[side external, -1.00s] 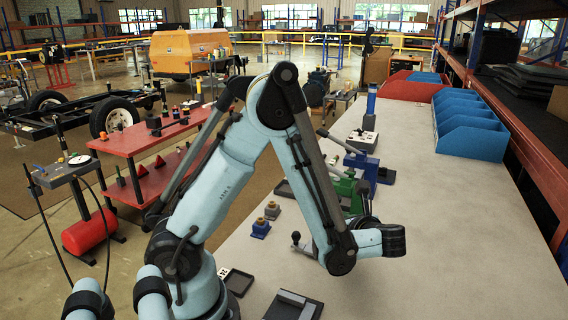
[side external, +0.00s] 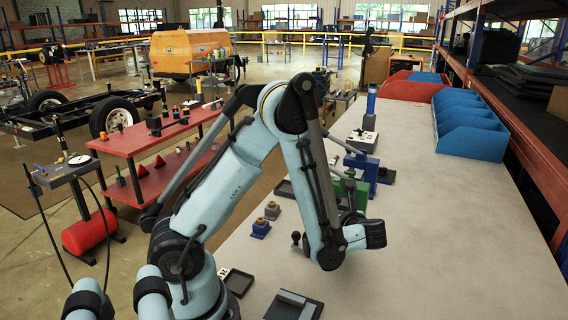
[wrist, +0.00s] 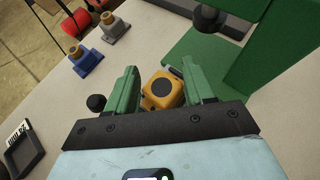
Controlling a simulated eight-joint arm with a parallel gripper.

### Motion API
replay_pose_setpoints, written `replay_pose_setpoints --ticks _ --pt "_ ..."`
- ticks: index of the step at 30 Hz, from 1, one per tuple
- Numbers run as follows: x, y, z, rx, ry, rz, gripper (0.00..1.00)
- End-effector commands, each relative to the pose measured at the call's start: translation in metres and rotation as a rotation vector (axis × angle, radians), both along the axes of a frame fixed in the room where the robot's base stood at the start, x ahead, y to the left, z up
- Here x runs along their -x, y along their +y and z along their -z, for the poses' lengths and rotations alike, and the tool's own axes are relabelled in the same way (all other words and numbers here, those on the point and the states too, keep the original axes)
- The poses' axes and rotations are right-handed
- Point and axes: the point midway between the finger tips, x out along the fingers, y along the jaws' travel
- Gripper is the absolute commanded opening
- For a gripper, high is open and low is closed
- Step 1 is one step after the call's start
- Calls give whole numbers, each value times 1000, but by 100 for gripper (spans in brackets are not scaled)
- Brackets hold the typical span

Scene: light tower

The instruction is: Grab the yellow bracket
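The yellow bracket (wrist: 162,91), a small block with a round dark opening, shows in the wrist view between the two green fingers of my gripper (wrist: 160,80). The fingers stand apart, one on each side of the bracket. I cannot tell whether either finger touches it. In the side external view the bracket and my fingers are hidden behind my own arm.
A blue bracket (wrist: 85,60) and a grey bracket (wrist: 114,27) stand to the left. A green press (wrist: 240,60) rises close on the right, with a dark ball knob (wrist: 207,18). Blue bins (side external: 470,130) stand far back; the right of the table (side external: 450,250) is clear.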

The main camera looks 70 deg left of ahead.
Motion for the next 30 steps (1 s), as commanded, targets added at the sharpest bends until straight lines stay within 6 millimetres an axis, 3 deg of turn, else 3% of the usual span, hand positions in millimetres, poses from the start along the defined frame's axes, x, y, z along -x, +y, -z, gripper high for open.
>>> replay_pose_setpoints --ticks 1,6,20,28,30 --pt "0 0 0 0 0 0 32" --pt "0 0 0 -1 0 0 6" --pt "0 0 -10 -1 0 0 6" --pt "0 0 -41 -1 0 0 6" --pt "1 -16 -50 0 1 9 6"
